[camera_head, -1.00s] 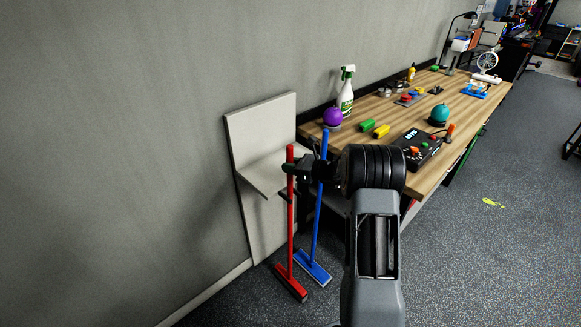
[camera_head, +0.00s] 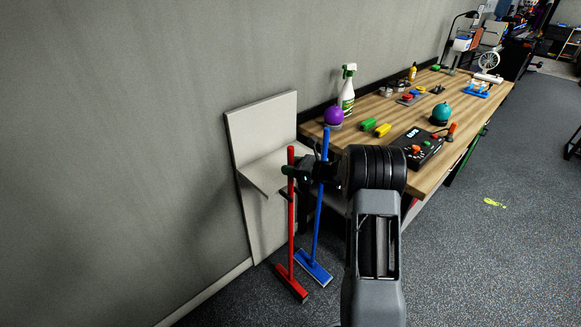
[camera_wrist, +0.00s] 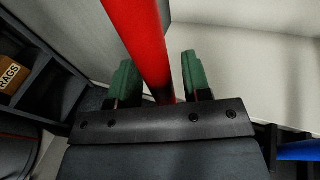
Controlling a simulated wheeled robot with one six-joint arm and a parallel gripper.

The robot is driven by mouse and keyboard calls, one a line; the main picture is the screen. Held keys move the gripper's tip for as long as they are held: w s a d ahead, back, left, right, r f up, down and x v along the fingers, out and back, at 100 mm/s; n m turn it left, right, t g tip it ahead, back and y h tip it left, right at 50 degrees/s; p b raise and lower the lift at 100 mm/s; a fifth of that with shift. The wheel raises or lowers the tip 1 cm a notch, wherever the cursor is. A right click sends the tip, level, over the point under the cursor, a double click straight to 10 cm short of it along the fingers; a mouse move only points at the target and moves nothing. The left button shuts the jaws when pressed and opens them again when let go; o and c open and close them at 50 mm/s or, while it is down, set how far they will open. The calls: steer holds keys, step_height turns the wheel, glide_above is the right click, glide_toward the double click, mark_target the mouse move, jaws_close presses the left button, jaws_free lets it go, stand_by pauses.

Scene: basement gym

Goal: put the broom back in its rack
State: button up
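The red broom (camera_head: 291,215) stands nearly upright on the floor, its head (camera_head: 292,284) down. A pale panel with a jutting shelf (camera_head: 262,176), seemingly the rack, stands against the wall just behind it. My gripper (camera_head: 290,171) is at the upper part of the red handle. In the wrist view, the red handle (camera_wrist: 143,40) passes between the two green fingers (camera_wrist: 160,85), with a narrow gap showing on the right side. The fingers look open around it. The handle's lower part is hidden behind the gripper body there.
A blue broom (camera_head: 319,205) stands close on the right of the red one; its handle shows in the wrist view (camera_wrist: 300,150). The wooden table (camera_head: 455,125) with a spray bottle (camera_head: 347,92) and small objects lies to the right.

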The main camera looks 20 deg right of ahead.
steer(key=shift+o, duration=0.7)
steer(key=shift+f, duration=0.1)
steer(key=shift+s, duration=0.1)
steer(key=b+v, duration=0.1)
steer(key=v, duration=1.2)
steer(key=shift+s+d, duration=0.25)
steer(key=shift+s, duration=0.05)
steer(key=s+a+f+n+g+h, duration=0.1)
steer(key=s+f+n+g, duration=0.2)
steer(key=s+f+n, duration=0.15)
steer(key=s+a+n+g+h+p, duration=0.1)
steer(key=s+a+n+g+h, duration=0.3)
steer(key=s+a+n+g, duration=0.4)
steer(key=s+a+r+n+t+h+p, duration=0.3)
steer(key=s+a+r+n+h, duration=0.3)
steer(key=s+r+n, duration=0.5)
step_height(320, 180, up, 2)
steer(key=a+n, duration=0.1)
steer(key=n, duration=0.2)
steer(key=shift+t+h, duration=0.3)
steer(key=shift+h, duration=0.1)
